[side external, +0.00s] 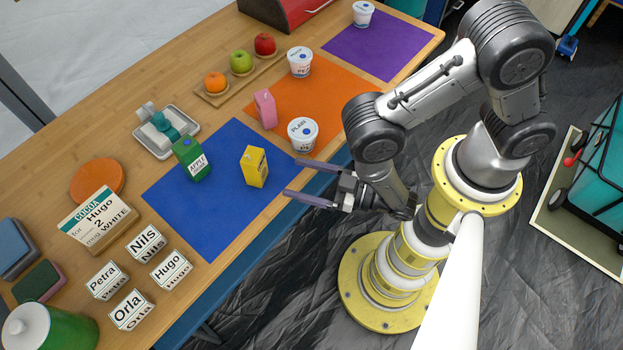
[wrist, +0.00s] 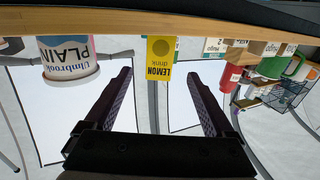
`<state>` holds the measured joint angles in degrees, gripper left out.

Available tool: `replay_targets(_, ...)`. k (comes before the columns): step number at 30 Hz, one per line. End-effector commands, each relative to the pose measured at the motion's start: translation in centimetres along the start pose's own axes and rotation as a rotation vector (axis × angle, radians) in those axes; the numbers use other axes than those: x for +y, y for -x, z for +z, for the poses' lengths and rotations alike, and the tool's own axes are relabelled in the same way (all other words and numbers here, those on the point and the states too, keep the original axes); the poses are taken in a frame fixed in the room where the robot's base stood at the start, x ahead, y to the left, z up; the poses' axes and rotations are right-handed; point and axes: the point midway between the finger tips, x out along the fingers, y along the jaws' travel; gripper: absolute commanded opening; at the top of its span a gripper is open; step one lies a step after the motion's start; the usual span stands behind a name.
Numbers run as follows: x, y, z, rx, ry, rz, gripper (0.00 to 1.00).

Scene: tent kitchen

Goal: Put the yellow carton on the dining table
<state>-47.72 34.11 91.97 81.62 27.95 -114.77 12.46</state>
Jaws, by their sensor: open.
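The yellow carton (side external: 254,167) stands upright on the blue mat (side external: 215,220), near its right edge, on the long wooden table (side external: 130,160). My gripper (side external: 292,177) is open and empty, at the table's edge, with its fingers pointing left at the carton and a gap between them. In the wrist view, which is upside down, the carton (wrist: 160,60) reads "LEMON drink" and lies between the lines of the two open fingers (wrist: 160,74), beyond their tips. I cannot tell whether this wooden table is the dining table; no other table is clearly in view.
A green apple carton (side external: 191,158) stands left of the yellow one. A white yogurt tub (side external: 303,134) is close by at the upper right, and a pink carton (side external: 265,108) is behind it. Name blocks (side external: 145,242) stand at the lower left. The blue mat's lower part is bare.

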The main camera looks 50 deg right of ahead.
Motion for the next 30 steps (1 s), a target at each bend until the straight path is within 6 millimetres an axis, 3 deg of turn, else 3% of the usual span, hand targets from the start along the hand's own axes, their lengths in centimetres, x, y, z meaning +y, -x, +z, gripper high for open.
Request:
replay_targets(9, -0.2, 2.4, 0.0, -0.002, -0.002, 0.003, 0.89)
replay_targets(23, 0.5, 2.2, -0.2, 0.005, -0.006, 0.03, 0.89)
replay_targets(26, 1.3, -0.3, -2.7, 0.081, -0.049, 0.09, 0.89)
replay_targets(30, 2.8, -5.7, -9.6, 0.251, -0.138, 0.188, 0.89)
